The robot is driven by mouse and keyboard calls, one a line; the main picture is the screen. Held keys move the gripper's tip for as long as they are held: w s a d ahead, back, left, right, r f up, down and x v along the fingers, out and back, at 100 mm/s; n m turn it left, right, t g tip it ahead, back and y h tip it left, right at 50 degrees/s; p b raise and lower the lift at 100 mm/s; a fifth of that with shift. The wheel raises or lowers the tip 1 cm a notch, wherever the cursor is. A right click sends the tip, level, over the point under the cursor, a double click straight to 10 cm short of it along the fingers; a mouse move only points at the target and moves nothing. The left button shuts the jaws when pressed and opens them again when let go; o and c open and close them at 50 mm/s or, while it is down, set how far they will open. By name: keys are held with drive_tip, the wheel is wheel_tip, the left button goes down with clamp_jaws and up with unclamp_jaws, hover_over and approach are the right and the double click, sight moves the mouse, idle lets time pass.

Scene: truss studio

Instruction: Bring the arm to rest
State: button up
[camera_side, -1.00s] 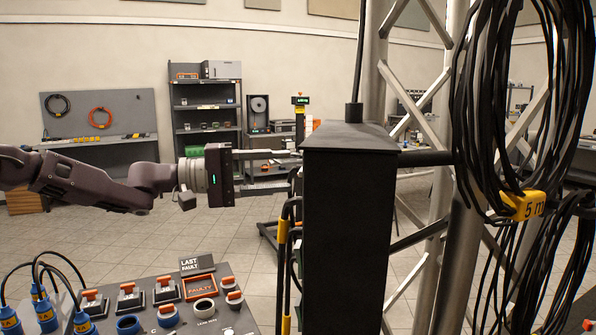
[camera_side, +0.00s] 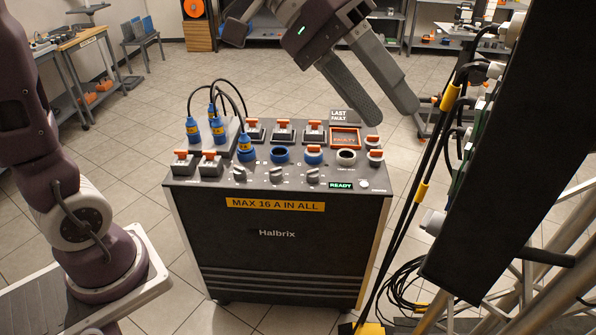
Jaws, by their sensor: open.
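My gripper (camera_side: 388,112) is in the upper middle of the side view, above the back right of a black console. Its two long grey fingers point down and to the right. They are spread apart with nothing between them, so it is open and empty. My arm comes in from the top edge, and its upper links are cut off by the frame.
The console (camera_side: 280,250) carries several blue plugs with black cables (camera_side: 219,131), orange-topped switches (camera_side: 284,131), an orange-framed tray (camera_side: 345,138) and a green READY display (camera_side: 341,185).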

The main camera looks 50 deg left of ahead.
drive_tip(key=s+a+f+t+y, duration=0.1)
drive_tip(key=s+a+f+y, duration=0.3)
drive_tip(key=s+a, duration=0.4)
drive_tip(key=s+a+f+y, duration=0.4)
drive_tip(key=s+a+f, duration=0.1)
drive_tip(key=s+a, duration=0.4)
drive_tip(key=shift+s+a+n+t, duration=0.15)
drive_tip(key=shift+s+n+t, duration=0.25)
drive_tip(key=shift+s, duration=0.5)
drive_tip(key=shift+r, duration=0.1)
